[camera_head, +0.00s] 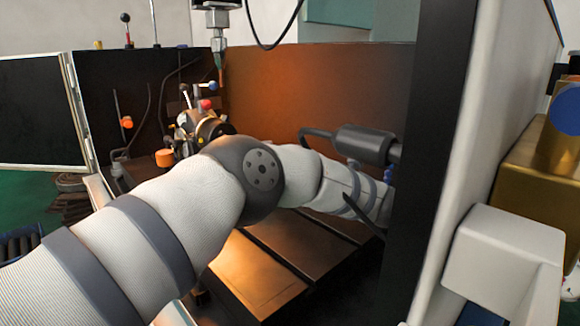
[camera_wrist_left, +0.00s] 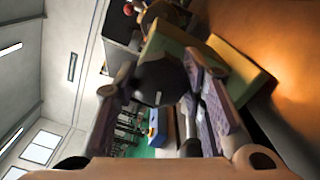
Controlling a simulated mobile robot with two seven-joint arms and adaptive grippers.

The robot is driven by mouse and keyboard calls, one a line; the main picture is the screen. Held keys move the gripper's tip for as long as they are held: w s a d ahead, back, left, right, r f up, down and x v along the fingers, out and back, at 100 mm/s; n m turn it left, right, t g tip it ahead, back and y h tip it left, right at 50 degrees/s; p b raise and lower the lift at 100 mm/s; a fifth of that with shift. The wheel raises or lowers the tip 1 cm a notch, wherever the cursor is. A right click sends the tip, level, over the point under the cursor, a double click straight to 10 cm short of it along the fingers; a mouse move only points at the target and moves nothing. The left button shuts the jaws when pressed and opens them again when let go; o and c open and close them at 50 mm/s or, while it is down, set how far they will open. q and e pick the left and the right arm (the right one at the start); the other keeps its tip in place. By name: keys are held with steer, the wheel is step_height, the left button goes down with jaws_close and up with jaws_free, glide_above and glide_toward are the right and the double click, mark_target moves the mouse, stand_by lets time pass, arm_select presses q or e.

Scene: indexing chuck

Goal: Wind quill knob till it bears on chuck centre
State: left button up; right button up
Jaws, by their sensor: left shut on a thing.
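In the left wrist view a dark round knob (camera_wrist_left: 158,82) sits between the two purple-padded fingers of my left gripper (camera_wrist_left: 160,98), which is shut on it. The knob stands in front of a green-yellow block (camera_wrist_left: 170,45). In the head view my left arm reaches across to the right and its end is hidden behind a black upright, so the gripper and knob do not show there. The indexing chuck (camera_head: 208,128), small and metallic with a red ball near it, is at the back left, partly covered by my arm. Contact at the chuck centre cannot be seen. My right gripper is not in view.
A black upright post (camera_head: 432,150) stands close on the right of my arm. A dark cylinder (camera_head: 362,144) with a hose is just above my forearm. A vertical tool head (camera_head: 218,40) hangs above the chuck. The slotted machine bed (camera_head: 300,245) below is bare.

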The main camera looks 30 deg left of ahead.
arm_select(q)
steer(key=m, duration=0.5)
steer(key=shift+m, duration=0.3)
steer(key=m, duration=1)
steer(key=shift+m, duration=2.7)
steer(key=o, duration=1.2)
